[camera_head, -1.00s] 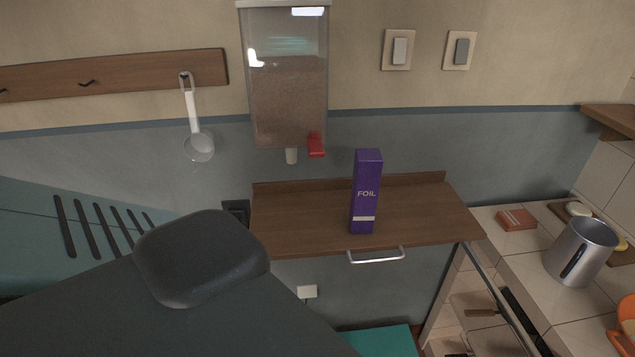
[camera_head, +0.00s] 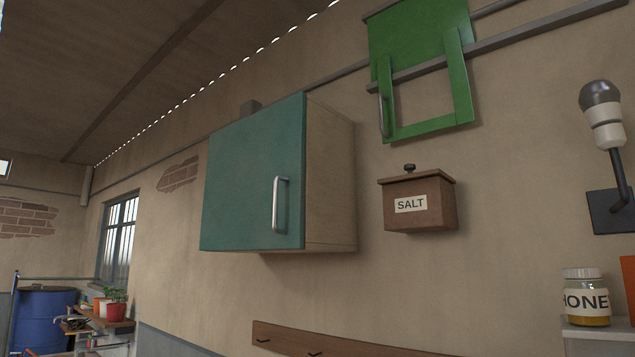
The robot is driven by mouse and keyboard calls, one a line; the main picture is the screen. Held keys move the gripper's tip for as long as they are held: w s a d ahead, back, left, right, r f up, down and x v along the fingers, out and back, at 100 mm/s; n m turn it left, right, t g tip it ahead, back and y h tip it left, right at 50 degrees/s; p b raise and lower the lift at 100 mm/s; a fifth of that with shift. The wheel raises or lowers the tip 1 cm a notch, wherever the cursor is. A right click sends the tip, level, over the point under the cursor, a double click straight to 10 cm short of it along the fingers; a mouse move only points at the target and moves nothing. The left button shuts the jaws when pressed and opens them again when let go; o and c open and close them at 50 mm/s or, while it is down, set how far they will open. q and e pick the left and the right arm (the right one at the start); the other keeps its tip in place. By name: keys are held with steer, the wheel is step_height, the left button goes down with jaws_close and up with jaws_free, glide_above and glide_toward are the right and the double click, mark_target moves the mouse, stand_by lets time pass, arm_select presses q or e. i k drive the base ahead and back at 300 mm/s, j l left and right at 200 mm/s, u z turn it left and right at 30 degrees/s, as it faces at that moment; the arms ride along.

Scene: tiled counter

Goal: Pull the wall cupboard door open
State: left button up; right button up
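The wall cupboard (camera_head: 330,180) hangs on the beige wall near the middle of the head view. Its teal door (camera_head: 240,175) faces forward and left and looks shut, flush with the pale wooden box. A silver vertical bar handle (camera_head: 281,205) sits near the door's right edge. Neither of my grippers shows in the head view, so their state and their distance from the handle cannot be seen.
A brown salt box (camera_head: 418,203) hangs to the right of the cupboard. A green sliding panel (camera_head: 428,120) on a rail is above it. A wall lamp (camera_head: 607,130) and honey jar (camera_head: 586,297) are at far right. A hook rail (camera_head: 320,343) runs below.

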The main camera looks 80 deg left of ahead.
mark_target(255, 187)
steer(key=u, duration=3.05)
